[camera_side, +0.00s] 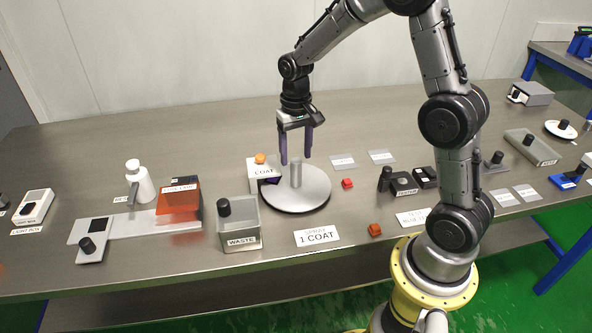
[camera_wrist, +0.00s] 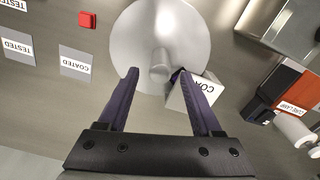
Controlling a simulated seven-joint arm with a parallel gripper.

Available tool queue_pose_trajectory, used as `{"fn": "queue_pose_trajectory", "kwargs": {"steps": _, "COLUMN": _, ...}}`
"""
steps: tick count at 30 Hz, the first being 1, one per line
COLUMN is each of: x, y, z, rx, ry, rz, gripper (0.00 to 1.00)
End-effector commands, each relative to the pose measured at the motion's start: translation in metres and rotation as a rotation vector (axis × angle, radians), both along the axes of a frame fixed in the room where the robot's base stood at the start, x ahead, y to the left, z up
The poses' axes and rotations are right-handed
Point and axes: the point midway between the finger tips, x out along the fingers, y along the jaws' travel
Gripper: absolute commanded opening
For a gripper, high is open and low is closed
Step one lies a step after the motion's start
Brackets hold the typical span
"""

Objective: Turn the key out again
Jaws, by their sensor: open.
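My gripper (camera_side: 296,160) is open and points down above a round grey turntable (camera_side: 312,200). Its two purple fingers are spread either side of the upright grey post (camera_side: 296,174) at the turntable's middle, with the tips around its top in the picture; I cannot tell whether they touch it. In the wrist view the gripper (camera_wrist: 156,72) shows the post (camera_wrist: 160,65) between the fingertips, with nothing visibly held. The white COAT box (camera_side: 262,172) stands at the turntable's left edge, with an orange knob (camera_side: 260,158) on top and a dark piece at its side. No part is plainly a key.
The WASTE bin (camera_side: 240,232) stands front left of the turntable, with a black knob. A small red block (camera_side: 347,183) and the TESTER (camera_side: 398,182) lie to the right. A white bottle (camera_side: 139,182) and an orange cover (camera_side: 179,200) stand left. Bare table lies behind.

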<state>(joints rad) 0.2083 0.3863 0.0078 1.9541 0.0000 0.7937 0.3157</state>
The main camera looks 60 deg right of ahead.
Motion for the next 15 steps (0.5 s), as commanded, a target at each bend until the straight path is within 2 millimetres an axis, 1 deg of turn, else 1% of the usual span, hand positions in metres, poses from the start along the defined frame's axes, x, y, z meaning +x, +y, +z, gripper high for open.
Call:
{"fn": "queue_pose_trajectory", "kwargs": {"steps": 1, "x": -0.001, "y": 0.0, "z": -0.011, "rx": 0.001, "ry": 0.005, "rz": 0.0, "gripper": 0.66}}
{"fn": "queue_pose_trajectory", "kwargs": {"steps": 6, "x": -0.001, "y": 0.0, "z": -0.039, "rx": 0.001, "ry": 0.004, "rz": 0.0, "gripper": 0.66}}
{"fn": "queue_pose_trajectory", "kwargs": {"steps": 10, "x": -0.001, "y": 0.0, "z": -0.053, "rx": 0.001, "ry": 0.003, "rz": 0.0, "gripper": 0.66}}
{"fn": "queue_pose_trajectory", "kwargs": {"steps": 15, "x": 0.0, "y": 0.0, "z": -0.06, "rx": 0.0, "ry": 0.0, "rz": 0.0, "gripper": 0.66}}
